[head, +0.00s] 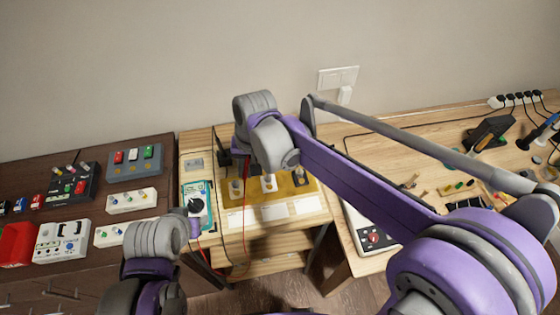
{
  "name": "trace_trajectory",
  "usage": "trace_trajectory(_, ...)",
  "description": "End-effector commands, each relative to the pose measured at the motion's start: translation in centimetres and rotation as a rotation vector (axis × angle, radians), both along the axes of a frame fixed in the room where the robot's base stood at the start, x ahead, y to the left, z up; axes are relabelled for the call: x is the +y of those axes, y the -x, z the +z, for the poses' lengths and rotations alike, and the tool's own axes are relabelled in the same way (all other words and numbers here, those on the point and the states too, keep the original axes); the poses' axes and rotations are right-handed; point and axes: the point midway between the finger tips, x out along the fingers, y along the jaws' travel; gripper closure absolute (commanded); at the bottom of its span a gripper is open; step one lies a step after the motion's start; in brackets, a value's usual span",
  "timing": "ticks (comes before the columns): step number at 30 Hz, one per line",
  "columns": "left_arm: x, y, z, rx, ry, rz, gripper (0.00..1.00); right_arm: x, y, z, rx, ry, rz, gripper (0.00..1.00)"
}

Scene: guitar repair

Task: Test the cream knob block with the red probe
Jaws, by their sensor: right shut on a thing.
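A yellow board (255,214) on the middle bench carries a row of blocks with knobs. A pale block (268,184) is in the middle of the row; I cannot tell for certain which is the cream knob block. My right gripper (239,168) is just above the left end of the row, partly hidden by its own wrist. It is shut on the red probe, which is too small and covered to make out; whether its tip touches a block cannot be told. A teal multimeter (196,204) stands left of the board. My left gripper does not show, only its arm.
A thin lead (245,235) hangs over the bench front. The right bench holds tools and a power strip (515,100).

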Motion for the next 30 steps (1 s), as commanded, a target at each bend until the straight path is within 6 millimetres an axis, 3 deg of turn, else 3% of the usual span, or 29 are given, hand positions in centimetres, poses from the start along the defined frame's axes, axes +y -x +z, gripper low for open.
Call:
trace_trajectory(3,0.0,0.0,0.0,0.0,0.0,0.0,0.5,2.2,0.7,0.0,0.0,-0.002,0.002,1.0)
trace_trajectory(6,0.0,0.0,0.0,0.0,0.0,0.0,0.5,2.9,0.9,-0.3,-0.001,-0.003,0.0,1.0)
trace_trajectory(19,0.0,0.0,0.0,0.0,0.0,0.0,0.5,2.8,0.9,-4.2,-0.001,-0.003,-0.001,1.0)
trace_trajectory(30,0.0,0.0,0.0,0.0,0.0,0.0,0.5,2.8,0.9,-4.8,-0.001,-0.003,-0.001,1.0)
